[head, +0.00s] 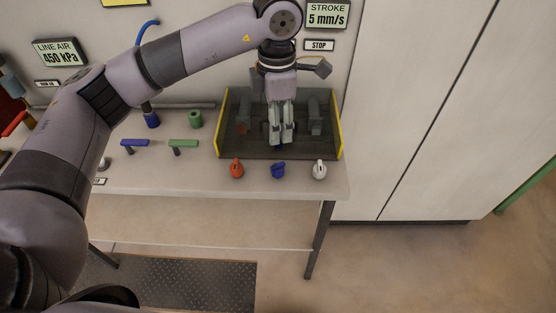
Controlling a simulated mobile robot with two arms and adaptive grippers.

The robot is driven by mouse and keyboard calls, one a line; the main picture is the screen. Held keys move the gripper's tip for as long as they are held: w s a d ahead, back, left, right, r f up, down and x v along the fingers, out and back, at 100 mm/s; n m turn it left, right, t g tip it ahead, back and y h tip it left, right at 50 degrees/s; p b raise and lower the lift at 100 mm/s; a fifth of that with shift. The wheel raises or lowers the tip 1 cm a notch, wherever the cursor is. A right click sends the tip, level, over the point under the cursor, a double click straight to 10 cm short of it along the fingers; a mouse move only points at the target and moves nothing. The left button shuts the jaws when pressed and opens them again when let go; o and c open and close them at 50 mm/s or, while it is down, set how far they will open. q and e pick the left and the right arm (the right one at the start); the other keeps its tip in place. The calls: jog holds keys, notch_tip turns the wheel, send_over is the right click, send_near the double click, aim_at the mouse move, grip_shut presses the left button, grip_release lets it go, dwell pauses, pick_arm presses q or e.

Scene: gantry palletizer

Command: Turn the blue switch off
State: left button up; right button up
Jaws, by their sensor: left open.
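A blue switch (278,170) sits on the front of the bench, in the middle of a row of three knobs, between an orange knob (236,168) and a white knob (319,170). It looks turned differently from the other two; its exact setting is too small to tell. My right gripper is out of view.
A dark tray with yellow edges (339,135) stands behind the knobs. To the left are a blue-handled lever (135,143), a green-handled lever (184,143), a green cylinder (195,119) and a blue cylinder (152,119). The bench front (200,182) is clear. A wall cabinet (420,100) stands right.

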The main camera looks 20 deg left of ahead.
aim_at(278, 167)
pick_arm(q)
notch_tip(278, 167, down, 14)
jog(key=p, duration=0.3)
jog(key=shift+f+p, duration=0.2)
jog(key=shift+p, duration=0.1)
jog(key=shift+c, duration=0.4)
grip_shut()
